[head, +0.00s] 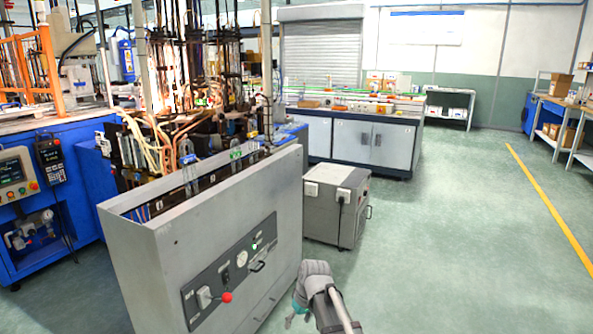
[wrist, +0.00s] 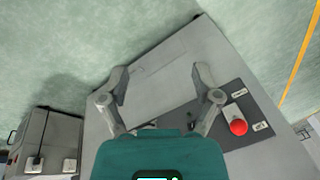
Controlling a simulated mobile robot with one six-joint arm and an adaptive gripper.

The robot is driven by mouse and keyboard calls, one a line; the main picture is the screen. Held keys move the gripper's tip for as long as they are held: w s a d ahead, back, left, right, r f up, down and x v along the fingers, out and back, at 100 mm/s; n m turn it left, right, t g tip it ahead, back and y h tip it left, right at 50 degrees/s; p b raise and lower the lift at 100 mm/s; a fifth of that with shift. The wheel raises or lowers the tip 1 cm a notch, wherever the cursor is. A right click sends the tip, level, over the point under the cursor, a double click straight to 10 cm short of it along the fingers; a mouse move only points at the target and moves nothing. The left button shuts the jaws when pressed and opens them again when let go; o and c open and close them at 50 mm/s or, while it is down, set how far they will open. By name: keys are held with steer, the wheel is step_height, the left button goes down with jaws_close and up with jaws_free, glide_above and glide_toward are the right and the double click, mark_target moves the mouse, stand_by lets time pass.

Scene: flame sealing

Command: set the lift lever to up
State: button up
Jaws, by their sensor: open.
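The lift lever is a red ball knob (head: 226,297) on a pale base, on the dark control panel (head: 233,268) of a grey cabinet. In the wrist view the red knob (wrist: 238,127) is right of my gripper, between two small white labels too small to read. I cannot tell which setting it is at. My gripper (wrist: 160,78) is open and empty, its fingers over the cabinet face and apart from the knob. In the head view my gripper (head: 296,314) is at the bottom, right of the knob, partly hidden by my arm.
The panel also carries a round gauge (head: 242,259), a green light and a black handle (head: 258,266). A grey box unit (head: 335,205) stands behind the cabinet. Open green floor (head: 450,240) lies to the right. Blue machinery (head: 70,190) stands at left.

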steer(key=s+d+m+h, duration=0.3)
steer(key=s+d+m, duration=0.3)
steer(key=s+d, duration=0.9)
step_height(320, 180, up, 34)
steer(key=w+d+p, duration=0.1)
steer(key=w+p, duration=0.1)
steer(key=p, duration=3.2)
steer(key=shift+w+d, duration=0.25)
steer(key=shift+d, duration=0.15)
